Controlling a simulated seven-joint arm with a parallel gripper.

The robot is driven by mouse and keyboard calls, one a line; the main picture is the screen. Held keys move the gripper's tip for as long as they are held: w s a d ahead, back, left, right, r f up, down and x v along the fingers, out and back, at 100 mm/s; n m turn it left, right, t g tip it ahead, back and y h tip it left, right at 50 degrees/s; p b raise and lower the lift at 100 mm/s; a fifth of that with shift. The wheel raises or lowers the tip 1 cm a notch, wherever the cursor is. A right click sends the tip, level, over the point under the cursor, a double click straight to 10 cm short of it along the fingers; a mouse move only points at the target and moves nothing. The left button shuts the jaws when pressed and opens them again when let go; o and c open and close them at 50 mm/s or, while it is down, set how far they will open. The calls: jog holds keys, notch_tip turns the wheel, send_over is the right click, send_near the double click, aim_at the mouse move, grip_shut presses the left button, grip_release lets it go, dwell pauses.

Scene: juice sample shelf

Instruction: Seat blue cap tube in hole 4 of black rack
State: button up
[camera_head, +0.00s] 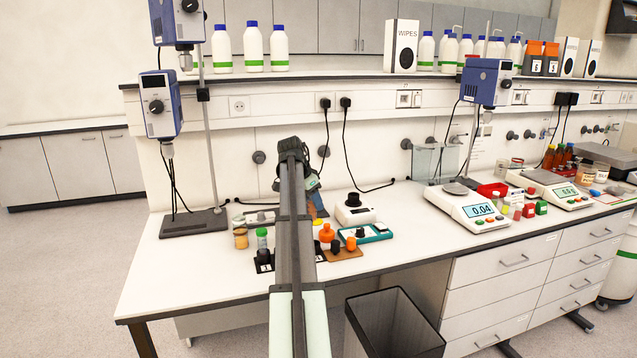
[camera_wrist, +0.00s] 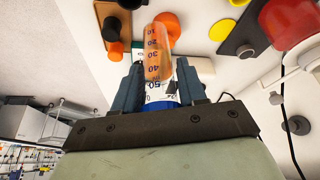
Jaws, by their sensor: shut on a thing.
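My gripper (camera_wrist: 158,85) is shut on the blue cap tube (camera_wrist: 157,55), one finger on each side of it in the wrist view. The tube is clear with printed marks and orange contents. Its blue cap (camera_wrist: 160,105) is nearest the palm, and its body points away from it. In the head view my arm covers most of the gripper; an orange part that looks like the held tube (camera_head: 319,211) shows just right of the arm. The black rack (camera_head: 263,266) lies on the bench left of my arm, partly hidden by it. Its hole 4 cannot be made out.
A green-capped tube (camera_head: 262,239) stands at the black rack. An amber jar (camera_head: 241,238) is to its left. Right of my arm are a brown board (camera_head: 345,254) with orange and black pieces, an orange bottle (camera_head: 327,233) and a teal tray (camera_head: 366,234). The bench's front left is clear.

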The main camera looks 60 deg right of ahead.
jog(key=s+a+f+m, duration=0.1)
jog(key=s+a+f, duration=0.1)
jog(key=f, duration=0.3)
jog(key=shift+a+f, duration=0.35)
jog(key=shift+a, duration=0.15)
dwell(0.3)
jog(key=shift+s+f, duration=0.1)
jog(key=shift+f, duration=2)
dwell(1.2)
jog(key=o, duration=1.2)
jog(key=shift+c, duration=0.2)
jog(key=v, duration=1.3)
jog(key=shift+w+r, duration=0.25)
jog(key=shift+r, duration=0.15)
